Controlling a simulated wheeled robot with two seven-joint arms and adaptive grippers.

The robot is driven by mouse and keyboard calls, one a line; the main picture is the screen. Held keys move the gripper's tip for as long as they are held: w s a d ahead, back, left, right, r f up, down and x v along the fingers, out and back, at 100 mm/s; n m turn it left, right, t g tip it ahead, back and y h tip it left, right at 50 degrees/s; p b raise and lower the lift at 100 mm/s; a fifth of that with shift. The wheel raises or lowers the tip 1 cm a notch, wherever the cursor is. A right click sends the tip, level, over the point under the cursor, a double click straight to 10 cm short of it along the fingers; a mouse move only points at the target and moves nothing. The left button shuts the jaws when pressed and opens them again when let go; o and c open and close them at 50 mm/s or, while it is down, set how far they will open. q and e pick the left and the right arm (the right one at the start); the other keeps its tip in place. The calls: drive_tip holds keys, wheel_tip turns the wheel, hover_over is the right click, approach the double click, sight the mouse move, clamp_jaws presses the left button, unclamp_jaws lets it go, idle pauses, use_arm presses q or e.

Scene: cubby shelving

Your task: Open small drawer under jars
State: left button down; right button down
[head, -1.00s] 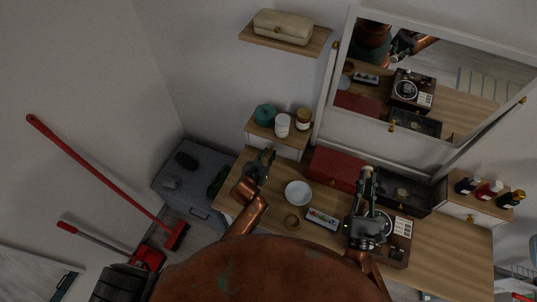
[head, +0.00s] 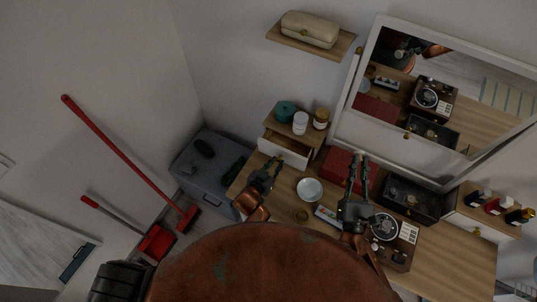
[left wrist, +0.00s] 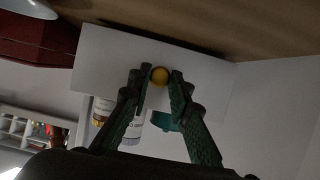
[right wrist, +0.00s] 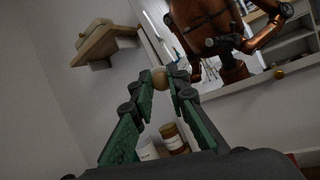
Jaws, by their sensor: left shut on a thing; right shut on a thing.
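A small white drawer (head: 287,152) sits under a wooden top that carries a teal jar (head: 286,111), a white jar (head: 300,123) and an amber jar (head: 321,118). The drawer stands pulled out, with its dark inside showing. My left gripper (head: 274,163) is at its front. In the left wrist view its fingertips (left wrist: 160,77) are shut on the yellow round knob (left wrist: 159,75) of the white drawer front (left wrist: 105,62). My right gripper (head: 362,157) is over the desk by the red box. In the right wrist view a small round brown thing (right wrist: 159,79) is between its fingertips.
On the desk (head: 450,260) are a white bowl (head: 310,190), a red box (head: 341,168), a turntable (head: 392,240) and a dark case (head: 412,198). A mirror (head: 440,97) stands behind. A grey chest (head: 207,165) is to the left of the desk.

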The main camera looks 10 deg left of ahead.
use_arm(q)
drive_tip(key=shift+s, duration=0.1)
drive_tip(key=c, duration=1.8)
unclamp_jaws()
drive_tip(key=shift+o, duration=0.2)
drive_tip(key=v, duration=1.2)
drive_tip(key=shift+f, duration=0.1)
